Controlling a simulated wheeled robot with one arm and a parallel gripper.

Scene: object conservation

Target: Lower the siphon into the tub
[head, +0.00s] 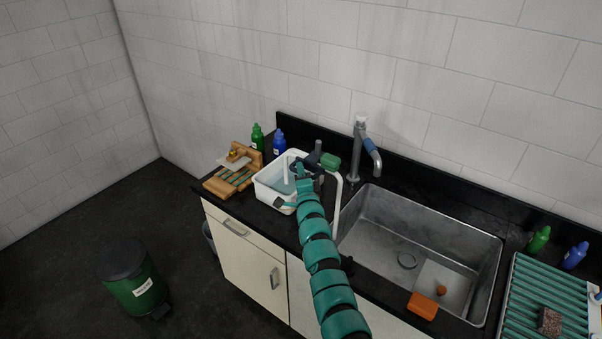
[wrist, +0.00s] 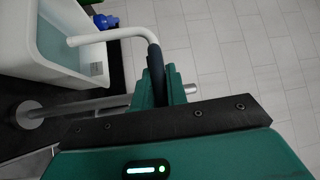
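The white tub (head: 267,199) stands on the black counter left of the sink and holds pale blue-green liquid; it also shows at the upper left of the wrist view (wrist: 30,60). The siphon is a white bent tube (wrist: 110,35) with a dark grip (wrist: 155,62). My gripper (wrist: 163,88) is shut on that grip, also seen beside the tub in the head view (head: 319,160). One siphon end points over the tub's opening; I cannot tell if it touches the liquid. The other white leg (head: 337,207) hangs down outside the tub, on the sink side.
A metal sink (head: 410,245) with a tall faucet (head: 358,150) lies right of the tub. Green (head: 257,137) and blue (head: 279,143) bottles stand behind the tub. A wooden rack (head: 230,180) stands left of it. An orange block (head: 422,305) sits at the sink's front edge.

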